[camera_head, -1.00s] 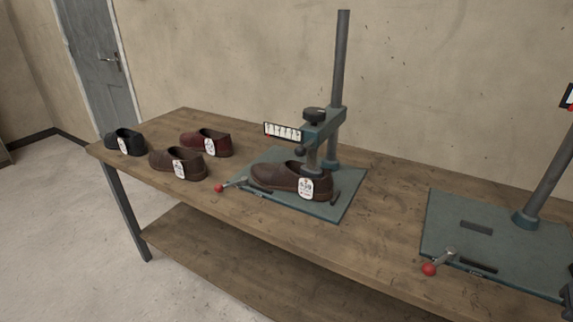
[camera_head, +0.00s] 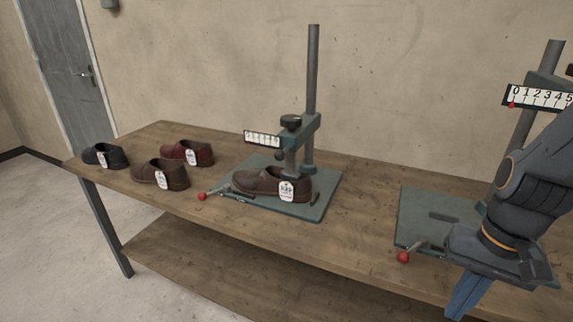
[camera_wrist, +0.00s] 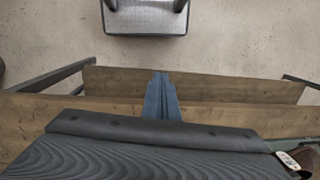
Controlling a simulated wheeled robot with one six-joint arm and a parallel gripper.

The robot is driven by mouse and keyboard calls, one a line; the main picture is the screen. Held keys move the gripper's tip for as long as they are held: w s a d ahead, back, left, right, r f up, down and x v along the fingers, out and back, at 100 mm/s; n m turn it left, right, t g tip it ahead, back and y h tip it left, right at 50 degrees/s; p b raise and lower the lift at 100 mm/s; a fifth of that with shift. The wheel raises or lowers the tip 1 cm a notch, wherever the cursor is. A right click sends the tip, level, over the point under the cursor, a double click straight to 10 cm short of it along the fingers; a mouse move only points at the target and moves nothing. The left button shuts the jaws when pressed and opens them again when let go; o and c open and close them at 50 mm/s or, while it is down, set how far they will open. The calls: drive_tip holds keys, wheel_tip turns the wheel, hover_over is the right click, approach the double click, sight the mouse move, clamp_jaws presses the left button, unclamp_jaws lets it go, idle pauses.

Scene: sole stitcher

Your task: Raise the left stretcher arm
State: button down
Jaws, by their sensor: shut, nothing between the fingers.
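The left stretcher has a grey base plate (camera_head: 318,207), an upright post (camera_head: 313,95) and a horizontal arm (camera_head: 303,134) with a dark knob (camera_head: 290,121) on it. The arm is low on the post, and its foot reaches into a brown shoe (camera_head: 258,182) with a white tag. A red-tipped lever (camera_head: 202,196) sticks out at the plate's front left. My gripper (camera_head: 462,305) is at the lower right, well right of the left stretcher, in front of the table's edge. In the wrist view its blue fingers (camera_wrist: 161,88) are together and empty.
A right stretcher (camera_head: 410,215) with a red-tipped lever (camera_head: 403,257) stands partly behind my arm. Loose shoes (camera_head: 160,174) lie at the table's left. The wooden table (camera_head: 365,215) is bare between the stretchers. A lower shelf (camera_head: 190,250) runs beneath.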

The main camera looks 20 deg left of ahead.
drive_tip(key=w+a+r+m+g+y+p, duration=0.1)
drive_tip(key=a+m+y, duration=0.15)
drive_tip(key=a, duration=0.35)
drive_tip(key=w+a+m+g+y+p, duration=0.1)
drive_tip(key=w+a+m+y+p, duration=0.15)
drive_tip(key=a, duration=0.35)
drive_tip(key=w+a+r+m+t+y+p, duration=0.1)
drive_tip(key=w+a+r+m+t+y, duration=0.1)
drive_tip(key=w+a+m+y, duration=0.3)
drive_tip(key=w+a+r+m+t+y+p, duration=0.2)
drive_tip(key=w+a+m, duration=0.4)
drive_tip(key=w+a, duration=0.6)
drive_tip(key=a+r+y, duration=0.1)
drive_tip(key=y, duration=0.1)
drive_tip(key=shift+w+r+m+t+y, duration=0.2)
drive_tip(key=shift+w+m+t+y, duration=0.1)
drive_tip(key=shift+w+t+y, duration=0.1)
drive_tip(key=shift+a+p, duration=0.15)
drive_tip(key=shift+p, duration=0.15)
drive_tip(key=a+r+p, duration=0.2)
drive_tip(key=a+p, duration=0.3)
drive_tip(key=a, duration=0.4)
drive_tip(key=shift+w, duration=0.25)
drive_tip(key=shift+w+r, duration=0.1)
drive_tip(key=shift+r, duration=0.05)
